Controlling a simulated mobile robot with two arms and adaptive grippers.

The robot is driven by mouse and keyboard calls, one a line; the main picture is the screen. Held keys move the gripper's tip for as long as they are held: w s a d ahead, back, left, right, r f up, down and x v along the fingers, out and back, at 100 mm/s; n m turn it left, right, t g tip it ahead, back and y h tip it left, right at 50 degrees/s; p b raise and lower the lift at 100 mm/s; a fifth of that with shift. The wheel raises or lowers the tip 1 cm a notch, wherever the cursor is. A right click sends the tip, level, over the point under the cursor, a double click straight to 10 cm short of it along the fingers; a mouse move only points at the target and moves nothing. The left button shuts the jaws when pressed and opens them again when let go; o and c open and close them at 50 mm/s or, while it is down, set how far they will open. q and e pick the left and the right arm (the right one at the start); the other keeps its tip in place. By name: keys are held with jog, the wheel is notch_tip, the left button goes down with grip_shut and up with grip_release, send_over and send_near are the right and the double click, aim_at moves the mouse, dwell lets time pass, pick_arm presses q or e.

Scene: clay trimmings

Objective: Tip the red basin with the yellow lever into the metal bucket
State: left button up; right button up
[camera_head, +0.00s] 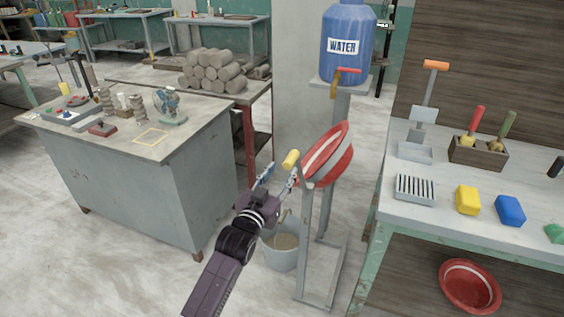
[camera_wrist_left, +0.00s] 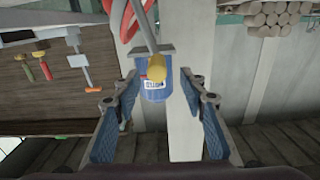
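The red basin (camera_head: 339,163) with a white band sits tilted on a grey metal stand (camera_head: 308,240). Its yellow lever (camera_head: 291,158) sticks out to the left. The metal bucket (camera_head: 280,260) stands on the floor below, partly hidden by my left arm, with something brownish inside. My left gripper (camera_head: 278,176) is open just below the lever. In the left wrist view, the yellow lever (camera_wrist_left: 157,68) shows between the spread fingers (camera_wrist_left: 160,88), near their tips, with no visible contact. Part of the red basin (camera_wrist_left: 122,20) shows at the top there. My right gripper is out of view.
A blue water jug (camera_head: 347,45) stands behind the basin. A grey workbench (camera_head: 185,128) is at left. The right table (camera_head: 440,212) holds tools and sponges, with another red basin (camera_head: 470,285) below. Floor is clear left of the bucket.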

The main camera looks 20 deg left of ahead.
aim_at(286, 166)
pick_arm(q)
jog(key=w, duration=0.5)
jog(key=shift+d, duration=0.35)
jog(key=shift+w, duration=0.65)
grip_shut()
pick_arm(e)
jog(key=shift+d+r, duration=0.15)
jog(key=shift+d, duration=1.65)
